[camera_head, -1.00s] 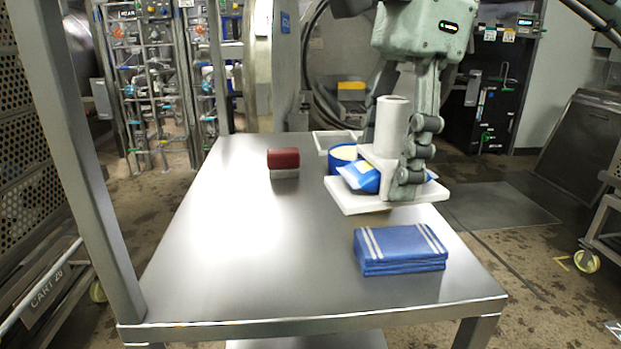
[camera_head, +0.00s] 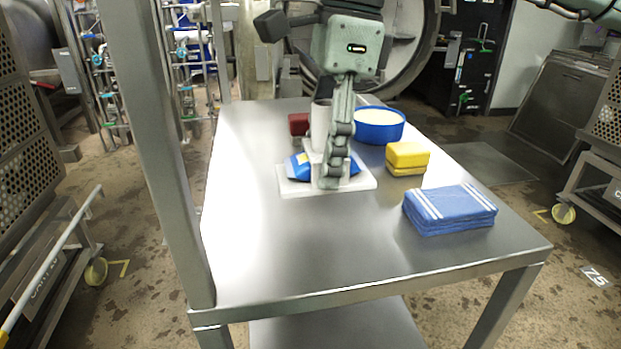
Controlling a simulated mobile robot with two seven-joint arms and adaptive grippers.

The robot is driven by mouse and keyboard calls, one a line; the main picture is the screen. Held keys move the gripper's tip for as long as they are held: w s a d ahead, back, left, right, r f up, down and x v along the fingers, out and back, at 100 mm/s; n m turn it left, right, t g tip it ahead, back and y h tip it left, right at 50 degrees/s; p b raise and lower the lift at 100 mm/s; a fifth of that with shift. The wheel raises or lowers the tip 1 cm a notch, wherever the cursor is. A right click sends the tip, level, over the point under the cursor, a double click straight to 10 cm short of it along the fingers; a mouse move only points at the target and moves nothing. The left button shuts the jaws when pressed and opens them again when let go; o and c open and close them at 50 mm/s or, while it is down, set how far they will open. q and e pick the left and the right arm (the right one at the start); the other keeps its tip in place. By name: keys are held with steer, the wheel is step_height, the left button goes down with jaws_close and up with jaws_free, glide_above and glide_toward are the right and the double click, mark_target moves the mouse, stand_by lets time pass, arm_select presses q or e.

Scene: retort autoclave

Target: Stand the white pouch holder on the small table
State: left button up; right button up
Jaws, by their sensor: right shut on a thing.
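The white pouch holder (camera_head: 355,183) is upright over the middle of the steel table (camera_head: 250,245). It has a flat, wide base plate and a raised middle part. A blue pouch (camera_head: 298,168) lies in it on the left side of the middle part. My right gripper (camera_head: 331,172) reaches down from above and is shut on the holder's middle part, hiding some of it. The base looks level and close to the tabletop; I cannot tell whether it touches. My left gripper is not in view.
A folded blue cloth stack (camera_head: 449,210) lies front right. A yellow sponge block (camera_head: 407,156) and a blue bowl (camera_head: 378,127) with pale contents stand right of the holder. A dark red block (camera_head: 298,124) is behind it. A steel post (camera_head: 160,150) rises at the left. The tabletop's front is bare.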

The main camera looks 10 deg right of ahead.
mark_target(310, 209)
steer(key=shift+w+a+f, duration=0.5)
steer(key=shift+w+a, duration=0.05)
steer(key=shift+a, duration=0.15)
steer(key=shift+f, duration=0.2)
step_height(310, 209, down, 4)
steer(key=shift+r, duration=0.15)
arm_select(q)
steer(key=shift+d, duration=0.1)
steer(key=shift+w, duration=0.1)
arm_select(e)
steer(key=o, duration=1.4)
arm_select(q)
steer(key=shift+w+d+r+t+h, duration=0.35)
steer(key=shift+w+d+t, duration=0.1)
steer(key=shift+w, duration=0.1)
